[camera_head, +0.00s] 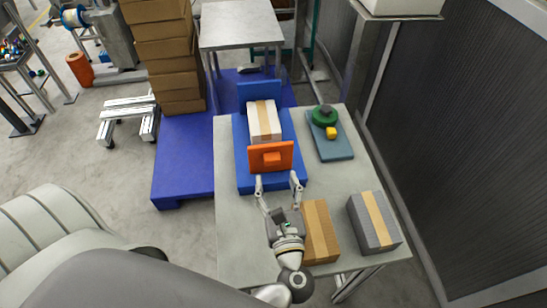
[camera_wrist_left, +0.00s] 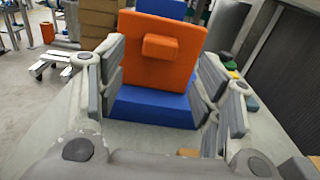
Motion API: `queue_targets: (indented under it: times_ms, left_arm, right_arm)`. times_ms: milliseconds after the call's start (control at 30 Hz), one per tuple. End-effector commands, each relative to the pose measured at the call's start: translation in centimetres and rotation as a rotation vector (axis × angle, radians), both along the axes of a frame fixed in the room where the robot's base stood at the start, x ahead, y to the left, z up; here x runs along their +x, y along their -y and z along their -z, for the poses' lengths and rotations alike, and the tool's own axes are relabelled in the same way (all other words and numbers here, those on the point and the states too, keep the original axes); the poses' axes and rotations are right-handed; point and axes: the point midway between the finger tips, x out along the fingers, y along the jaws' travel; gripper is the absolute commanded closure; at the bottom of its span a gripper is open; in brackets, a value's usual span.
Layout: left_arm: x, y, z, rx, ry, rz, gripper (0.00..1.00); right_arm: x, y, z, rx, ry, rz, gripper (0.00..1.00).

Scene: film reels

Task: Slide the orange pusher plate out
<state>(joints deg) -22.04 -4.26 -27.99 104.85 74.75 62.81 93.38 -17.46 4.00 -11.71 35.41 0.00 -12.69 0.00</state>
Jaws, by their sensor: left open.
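The orange pusher plate (camera_head: 271,157) stands upright across the near part of a blue fixture (camera_head: 243,181), with a small orange block-shaped handle on its near face. A white box with a tan strip (camera_head: 264,119) lies behind the plate in the fixture. My left gripper (camera_head: 279,179) is open in front of the plate, with its fingers apart on either side of the handle. In the left wrist view the handle (camera_wrist_left: 160,46) lies ahead between the spread fingers, with no contact visible. My right gripper is not seen in either view.
A brown box (camera_head: 320,232) and a grey box (camera_head: 374,221) stand at the table's near right. A blue-grey board (camera_head: 331,146) with a green round part and a yellow piece lies at the right. The table's near left (camera_head: 235,235) is clear.

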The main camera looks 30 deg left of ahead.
Motion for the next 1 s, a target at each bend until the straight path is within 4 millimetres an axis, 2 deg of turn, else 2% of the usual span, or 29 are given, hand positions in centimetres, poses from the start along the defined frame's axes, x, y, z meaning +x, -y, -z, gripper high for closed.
queue_targets:
  times_ms: [33, 300, 500, 767, 1000]
  left_arm:
    - [1.0, -0.7, -0.6, 0.004, 0.003, 0.0, 0.39]
    - [4.5, -3.4, -0.3, 0.003, 0.001, 0.001, 0.39]
    - [5.5, -4.2, -0.1, 0.001, 0.0, 0.001, 0.39]
    - [5.6, -4.3, 0.0, 0.001, 0.001, 0.001, 0.39]
    - [5.6, -4.2, 0.0, 0.001, 0.0, 0.001, 0.69]
  right_arm:
    - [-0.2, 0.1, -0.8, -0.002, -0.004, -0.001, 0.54]
    - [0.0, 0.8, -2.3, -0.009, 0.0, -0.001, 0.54]
    - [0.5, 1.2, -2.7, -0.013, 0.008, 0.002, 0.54]
    - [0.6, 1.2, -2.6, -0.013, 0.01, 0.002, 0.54]
    - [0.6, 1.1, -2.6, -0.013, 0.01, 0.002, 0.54]
